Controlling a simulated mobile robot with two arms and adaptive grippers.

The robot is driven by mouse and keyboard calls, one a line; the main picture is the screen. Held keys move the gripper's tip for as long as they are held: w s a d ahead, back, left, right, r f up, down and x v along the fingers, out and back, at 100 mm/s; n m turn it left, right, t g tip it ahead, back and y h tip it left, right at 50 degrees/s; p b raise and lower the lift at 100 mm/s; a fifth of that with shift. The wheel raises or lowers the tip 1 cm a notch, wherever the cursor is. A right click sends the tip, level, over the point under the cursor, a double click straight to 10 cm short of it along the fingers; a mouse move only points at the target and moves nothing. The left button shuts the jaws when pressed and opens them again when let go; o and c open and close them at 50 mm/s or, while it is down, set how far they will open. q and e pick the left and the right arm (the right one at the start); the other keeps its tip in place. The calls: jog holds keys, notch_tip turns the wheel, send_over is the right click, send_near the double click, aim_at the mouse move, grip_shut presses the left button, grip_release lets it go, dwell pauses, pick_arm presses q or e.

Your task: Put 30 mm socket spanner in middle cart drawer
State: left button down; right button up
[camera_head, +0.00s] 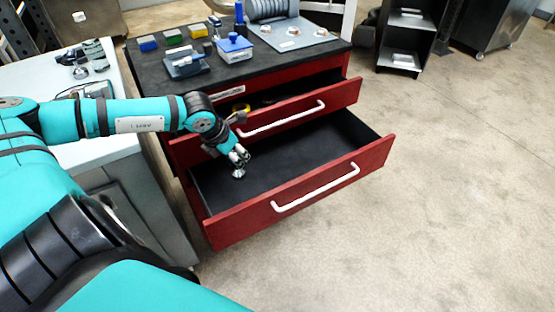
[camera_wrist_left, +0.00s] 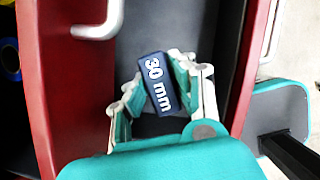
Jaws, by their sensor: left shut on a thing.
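My left gripper (camera_head: 238,157) is shut on the 30 mm socket spanner (camera_head: 239,173), whose silvery end shows below the fingers. In the left wrist view, a dark blue block marked "30 mm" (camera_wrist_left: 158,84) sits between the fingers of the left gripper (camera_wrist_left: 160,92). In the head view, the gripper and spanner are over the left part of a wide-open red cart drawer (camera_head: 312,198) with a dark inside. I cannot tell the height above its floor. The drawer's bare dark floor (camera_head: 300,150) shows. My right gripper is not in view.
An upper red drawer (camera_head: 345,95) is partly open above the wide-open one and holds a yellow item (camera_head: 241,107). The cart top (camera_head: 150,61) carries several tools and blocks. A white table (camera_head: 100,150) stands on the left.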

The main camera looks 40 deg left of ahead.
aim_at(236, 171)
pick_arm(q)
notch_tip(236, 171, down, 7)
jog(key=b, duration=0.4)
jog(key=shift+b, duration=0.4)
jog(key=shift+w+f+b, duration=0.1)
jog(key=shift+f+b, duration=0.25)
jog(key=shift+w+d, duration=0.15)
jog(key=shift+w, duration=0.2)
jog(key=w+d+f, duration=0.1)
jog(key=w+d, duration=0.1)
jog(key=w, duration=0.3)
jog(key=w+d+f, duration=0.1)
jog(key=w+d, duration=0.1)
jog(key=w, duration=0.3)
jog(key=w+d+f, duration=0.1)
jog(key=w+d, duration=0.1)
jog(key=w, duration=0.3)
jog(key=shift+w+d, duration=0.3)
jog(key=shift+w, duration=0.05)
jog(key=shift+f, duration=0.2)
jog(key=c, duration=1.1)
grip_release()
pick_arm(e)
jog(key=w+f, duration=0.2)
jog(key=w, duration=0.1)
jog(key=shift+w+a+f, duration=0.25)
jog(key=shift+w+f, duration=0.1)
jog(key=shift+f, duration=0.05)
